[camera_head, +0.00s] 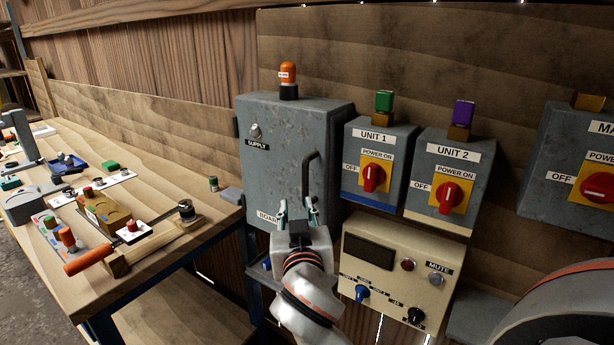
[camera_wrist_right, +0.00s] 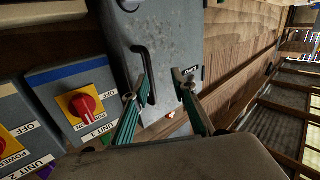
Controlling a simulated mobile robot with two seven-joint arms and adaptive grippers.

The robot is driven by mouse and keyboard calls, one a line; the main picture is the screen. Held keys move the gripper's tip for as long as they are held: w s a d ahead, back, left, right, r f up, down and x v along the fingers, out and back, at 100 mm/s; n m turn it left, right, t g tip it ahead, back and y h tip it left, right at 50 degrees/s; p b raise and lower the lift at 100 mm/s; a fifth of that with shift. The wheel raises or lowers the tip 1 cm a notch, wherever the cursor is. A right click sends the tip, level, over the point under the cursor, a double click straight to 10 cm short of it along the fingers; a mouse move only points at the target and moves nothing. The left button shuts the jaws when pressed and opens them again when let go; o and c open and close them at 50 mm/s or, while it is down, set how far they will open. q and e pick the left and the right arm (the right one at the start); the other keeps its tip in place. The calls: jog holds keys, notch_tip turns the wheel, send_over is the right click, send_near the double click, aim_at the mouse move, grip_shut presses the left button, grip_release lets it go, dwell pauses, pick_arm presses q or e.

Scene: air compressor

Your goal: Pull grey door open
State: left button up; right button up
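The grey door is the front of the grey supply cabinet (camera_head: 282,150) on the wooden wall, and it appears shut. Its black bar handle (camera_head: 306,178) is on the door's right side; the lower end is close to my gripper. My right gripper (camera_head: 296,208) is in front of the door's lower part, with its fingers apart. In the right wrist view, the door (camera_wrist_right: 185,35) lies beyond the open fingers (camera_wrist_right: 163,83). The handle (camera_wrist_right: 143,62) is close by the left finger; I cannot tell whether they touch. My left gripper is not in view.
The UNIT 1 box (camera_head: 378,160) and UNIT 2 box (camera_head: 449,178) stand right of the cabinet. A beige control panel (camera_head: 400,262) is below them. An orange lamp (camera_head: 288,76) tops the cabinet. A cluttered wooden workbench (camera_head: 165,245) is at the left.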

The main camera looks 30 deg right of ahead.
aim_at(306, 177)
jog(key=w+d+r, duration=0.1)
jog(key=d, duration=0.1)
jog(key=w+d+r+m+h, duration=0.1)
jog(key=w, duration=0.1)
jog(key=w+d+r+m+p, duration=0.1)
jog(key=w+d+r, duration=0.1)
jog(key=shift+w+d+r+g+h, duration=0.1)
jog(key=shift+w+d+g+h, duration=0.1)
jog(key=shift+d+g+h, duration=0.1)
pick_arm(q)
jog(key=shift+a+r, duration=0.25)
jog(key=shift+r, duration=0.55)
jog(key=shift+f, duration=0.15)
pick_arm(e)
grip_shut()
